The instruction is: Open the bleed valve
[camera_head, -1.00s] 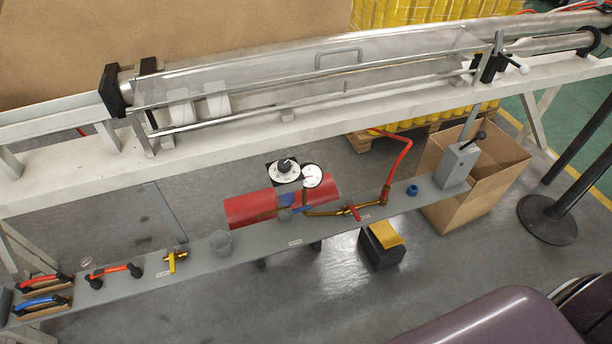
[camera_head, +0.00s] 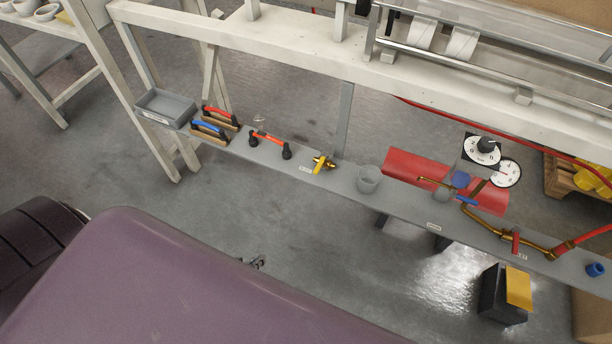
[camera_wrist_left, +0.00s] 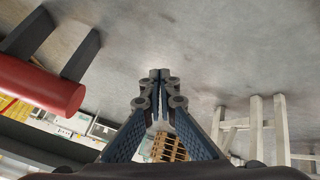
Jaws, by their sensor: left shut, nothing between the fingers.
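On the grey shelf, a small brass valve with a yellow handle (camera_head: 322,162) stands left of the grey cup. A brass pipe line to the right carries a valve with a blue handle (camera_head: 462,199) and one with a red handle (camera_head: 515,240). The labels are too small to read, so I cannot tell which is the bleed valve. My left gripper (camera_head: 253,262) just shows past my purple arm, over the floor in front of the shelf, apart from every valve. In the left wrist view my left gripper (camera_wrist_left: 158,76) is shut and empty. My right gripper is not in view.
The grey shelf (camera_head: 225,147) holds a grey tray (camera_head: 166,106), red and blue handled tools (camera_head: 214,128) and a grey cup (camera_head: 369,179). A red cylinder (camera_head: 400,168) and two dials (camera_head: 484,149) are behind it. A black and yellow pedal (camera_head: 503,292) stands on the floor.

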